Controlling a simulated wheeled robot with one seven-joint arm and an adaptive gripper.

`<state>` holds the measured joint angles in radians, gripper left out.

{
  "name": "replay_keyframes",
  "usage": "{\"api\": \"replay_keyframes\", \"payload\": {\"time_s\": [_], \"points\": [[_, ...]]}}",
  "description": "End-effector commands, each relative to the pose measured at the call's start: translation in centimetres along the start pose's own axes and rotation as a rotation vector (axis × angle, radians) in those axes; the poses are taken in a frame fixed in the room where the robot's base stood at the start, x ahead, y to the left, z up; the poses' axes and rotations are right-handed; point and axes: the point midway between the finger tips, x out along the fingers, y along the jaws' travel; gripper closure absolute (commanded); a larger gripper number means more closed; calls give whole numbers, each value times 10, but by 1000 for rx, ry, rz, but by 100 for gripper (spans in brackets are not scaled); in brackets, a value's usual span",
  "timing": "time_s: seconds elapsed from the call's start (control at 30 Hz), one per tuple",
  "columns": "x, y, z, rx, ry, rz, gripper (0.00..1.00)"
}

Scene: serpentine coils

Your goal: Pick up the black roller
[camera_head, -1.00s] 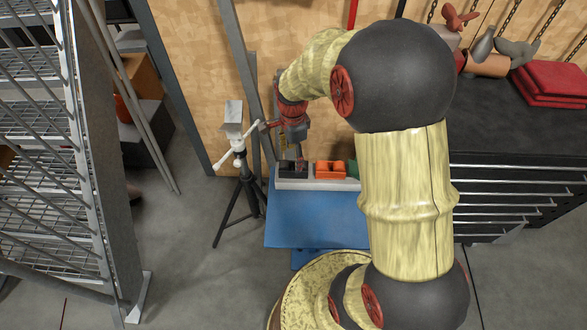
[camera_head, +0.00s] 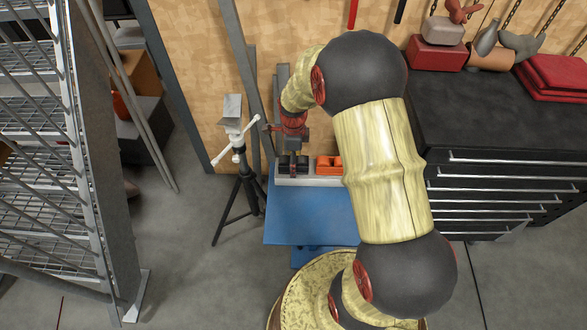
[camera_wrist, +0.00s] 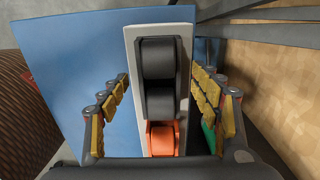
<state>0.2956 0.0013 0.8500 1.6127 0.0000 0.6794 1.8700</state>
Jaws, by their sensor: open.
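The black roller (camera_head: 284,168) sits at the left end of a pale holder (camera_head: 310,182) on a blue table. In the wrist view the black roller (camera_wrist: 158,58) shows two rounded dark parts, one behind the other, within the holder (camera_wrist: 130,70). My gripper (camera_head: 293,152) points down over the roller, partly hiding it in the head view. In the wrist view my gripper (camera_wrist: 161,82) is open, with one yellow-padded finger on each side of the roller. Both fingers look apart from it; their height against it is hard to tell.
An orange roller (camera_head: 329,165) sits in the holder right beside the black one. A green piece (camera_wrist: 208,135) shows by the right finger. A tripod (camera_head: 243,180) stands left of the blue table (camera_head: 300,222); a dark drawer cabinet (camera_head: 480,115) stands to the right.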

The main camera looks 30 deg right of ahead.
Motion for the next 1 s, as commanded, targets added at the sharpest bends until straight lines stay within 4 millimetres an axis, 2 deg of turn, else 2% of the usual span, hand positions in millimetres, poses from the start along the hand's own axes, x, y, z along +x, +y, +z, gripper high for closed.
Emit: {"api": "replay_keyframes", "payload": {"time_s": [0.1,0.3,1.0], "points": [[9,-1,0,0,-1,-2,36],[8,-1,0,-1,-1,-2,37],[8,0,0,-1,-1,-2,77]]}}
